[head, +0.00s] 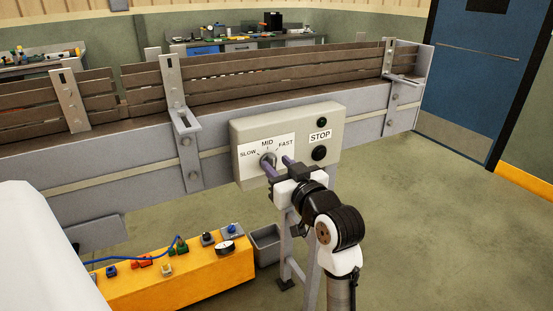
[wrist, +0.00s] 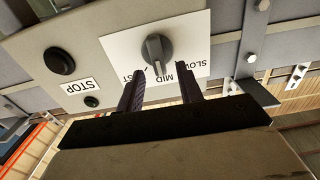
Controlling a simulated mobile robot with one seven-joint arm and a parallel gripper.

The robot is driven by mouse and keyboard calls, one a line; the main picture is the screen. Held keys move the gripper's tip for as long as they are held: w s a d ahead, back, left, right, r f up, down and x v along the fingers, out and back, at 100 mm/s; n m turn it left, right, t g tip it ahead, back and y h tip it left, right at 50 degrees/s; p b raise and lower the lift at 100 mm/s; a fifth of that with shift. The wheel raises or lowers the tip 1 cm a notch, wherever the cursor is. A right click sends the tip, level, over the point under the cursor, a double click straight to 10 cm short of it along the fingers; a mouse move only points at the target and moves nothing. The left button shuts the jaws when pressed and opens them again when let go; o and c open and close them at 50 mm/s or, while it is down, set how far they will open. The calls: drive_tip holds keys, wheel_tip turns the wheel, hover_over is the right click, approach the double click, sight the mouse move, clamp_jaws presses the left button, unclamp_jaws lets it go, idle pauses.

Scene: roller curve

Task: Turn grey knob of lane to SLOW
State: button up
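The grey knob (head: 268,158) sits on a white label marked SLOW, MID and FAST on the lane's control box (head: 239,137). In the wrist view, which is upside down, the knob (wrist: 158,49) has a raised bar, its marked end pointing roughly toward MID. My gripper (head: 278,162) is in front of the box, close to the knob. Its two dark fingers are apart and empty in the wrist view (wrist: 160,76), one on each side of the knob's line. The knob appears just beyond the fingertips; I see no contact. FAST is partly hidden by a finger.
A black STOP button (head: 319,153) and a smaller dark round part (head: 322,122) are right of the knob. A metal bracket (head: 182,120) juts out left of the box. A yellow box with several knobs (head: 185,278) and a grey bin (head: 266,243) stand below.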

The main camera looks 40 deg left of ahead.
drive_tip(key=shift+x, duration=0.75)
clamp_jaws()
drive_tip(key=shift+f+n+b, duration=0.15)
drive_tip(key=shift+n+b, duration=0.15)
drive_tip(key=shift+b, duration=0.1)
drive_tip(key=n+b, duration=0.1)
drive_tip(key=n, duration=0.1)
drive_tip(key=n+b, duration=0.1)
drive_tip(key=b, duration=0.1)
drive_tip(key=shift+s+a+f+n+b, duration=0.1)
drive_tip(key=shift+s+f+n+b, duration=0.05)
drive_tip(key=shift+s+n+b, duration=0.2)
drive_tip(key=shift+s+a+n+b, duration=0.1)
drive_tip(key=shift+s+n+b, duration=0.05)
drive_tip(key=shift+n+b, duration=1.85)
drive_tip(key=shift+n, duration=0.35)
